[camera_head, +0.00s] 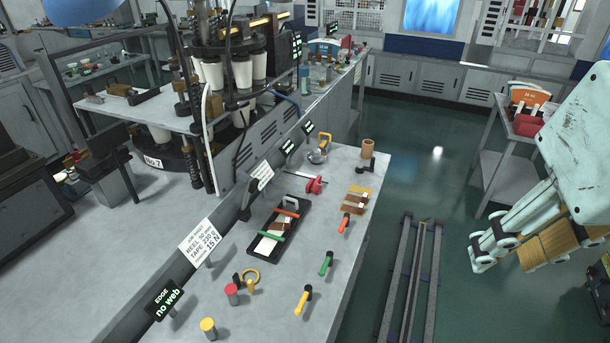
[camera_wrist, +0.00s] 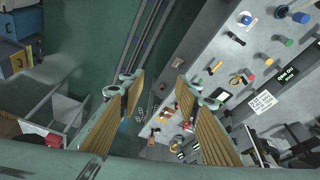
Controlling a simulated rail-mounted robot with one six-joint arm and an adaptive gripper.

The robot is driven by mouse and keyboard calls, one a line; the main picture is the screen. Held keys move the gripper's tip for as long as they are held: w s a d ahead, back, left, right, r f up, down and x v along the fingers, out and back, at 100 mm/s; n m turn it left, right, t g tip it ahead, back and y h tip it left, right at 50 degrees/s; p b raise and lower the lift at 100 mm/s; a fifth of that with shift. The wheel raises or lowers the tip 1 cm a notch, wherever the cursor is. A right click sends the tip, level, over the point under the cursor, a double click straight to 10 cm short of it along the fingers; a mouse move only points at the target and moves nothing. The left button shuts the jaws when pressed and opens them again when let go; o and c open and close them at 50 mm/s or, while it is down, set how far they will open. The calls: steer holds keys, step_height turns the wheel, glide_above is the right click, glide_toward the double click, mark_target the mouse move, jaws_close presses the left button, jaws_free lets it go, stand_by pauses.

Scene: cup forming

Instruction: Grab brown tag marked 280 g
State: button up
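Several small flat tags lie in a group on the right part of the grey bench: a tan tag (camera_head: 360,189) at the back, a brown tag (camera_head: 353,200) in the middle and another tan-brown tag (camera_head: 350,209) in front. Small white labels show on them, but I cannot read any weight. My gripper (camera_head: 505,255) is at the right of the head view, over the floor, well apart from the bench and tags. In the wrist view my gripper (camera_wrist: 160,92) is open, its two wood-coloured fingers wide apart with nothing between them. The tags are too small to identify there.
A black tray (camera_head: 251,247) with coloured-handled items stands left of the tags. Red, green and yellow handles, a red spool (camera_head: 314,185) and a brown cylinder (camera_head: 367,148) surround them. A floor rail (camera_head: 407,280) runs beside the bench. A side table (camera_head: 503,170) stands at right.

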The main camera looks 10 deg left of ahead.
steer(key=w+a+n+g, duration=0.1)
steer(key=w+a+n, duration=0.15)
steer(key=w, duration=0.45)
steer(key=w+a+n, duration=0.2)
steer(key=w+a, duration=0.2)
steer(key=w, duration=0.3)
steer(key=n+g+p, duration=0.3)
steer(key=n, duration=1)
glide_above(287, 226)
steer(key=w, duration=0.1)
step_height(287, 226, down, 26)
steer(key=shift+w+a+f, duration=0.1)
steer(key=shift+a+f, duration=0.05)
steer(key=shift+a, duration=0.25)
steer(key=shift+f, duration=0.1)
steer(key=shift+f+b, duration=0.45)
steer(key=shift+f, duration=3.75)
steer(key=shift+f, duration=2.55)
